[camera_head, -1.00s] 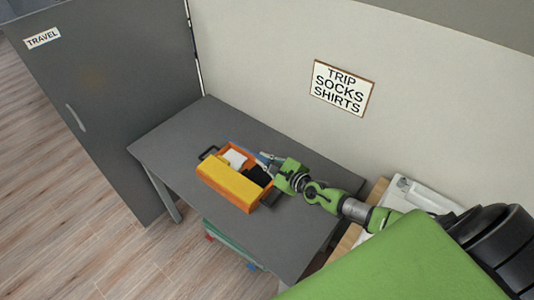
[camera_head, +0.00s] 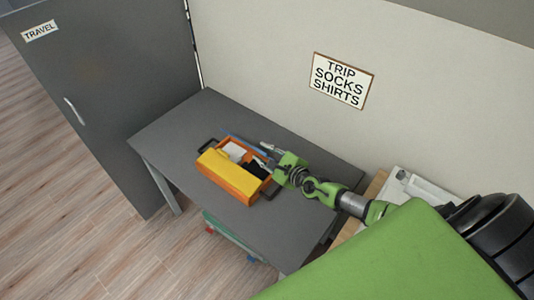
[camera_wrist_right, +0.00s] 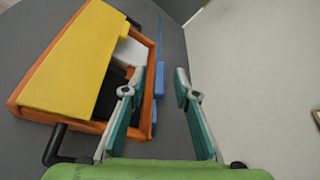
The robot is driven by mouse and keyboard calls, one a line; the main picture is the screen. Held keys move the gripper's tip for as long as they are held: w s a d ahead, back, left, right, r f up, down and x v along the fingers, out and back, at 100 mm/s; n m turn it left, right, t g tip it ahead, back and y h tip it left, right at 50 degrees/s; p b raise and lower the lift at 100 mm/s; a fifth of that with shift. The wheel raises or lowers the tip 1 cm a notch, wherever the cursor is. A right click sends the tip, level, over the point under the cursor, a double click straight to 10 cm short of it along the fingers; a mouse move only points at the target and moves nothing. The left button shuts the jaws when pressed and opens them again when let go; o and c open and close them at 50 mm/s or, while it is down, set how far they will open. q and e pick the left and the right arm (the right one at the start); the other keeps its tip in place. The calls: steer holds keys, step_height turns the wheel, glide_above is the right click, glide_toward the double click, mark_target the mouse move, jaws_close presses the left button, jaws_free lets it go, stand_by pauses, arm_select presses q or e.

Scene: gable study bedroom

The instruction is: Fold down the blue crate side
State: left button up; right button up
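The crate (camera_head: 226,190) is orange and stands on the grey table. A yellow panel (camera_head: 229,173) covers its near part; the wrist view also shows this panel (camera_wrist_right: 72,60). A thin blue side (camera_head: 231,136) shows behind the crate's far edge; in the right wrist view, blue pieces (camera_wrist_right: 158,80) run along the crate's outer edge. I cannot tell whether the blue side stands or lies flat. White and black items lie inside. My right gripper (camera_head: 267,152) is at the crate's far right corner, its fingers (camera_wrist_right: 159,78) apart, with nothing visibly held. My left gripper is out of view.
The grey table (camera_head: 190,124) is clear left of the crate. A wall with a sign (camera_head: 342,80) rises behind it. A tall grey cabinet (camera_head: 100,90) stands at the left. Black handles (camera_wrist_right: 62,140) stick out from the crate. A white object (camera_head: 415,188) sits at the right.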

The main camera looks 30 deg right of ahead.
steer(key=shift+s, duration=0.55)
steer(key=v, duration=1.1)
steer(key=shift+r, duration=0.15)
steer(key=shift+w, duration=0.15)
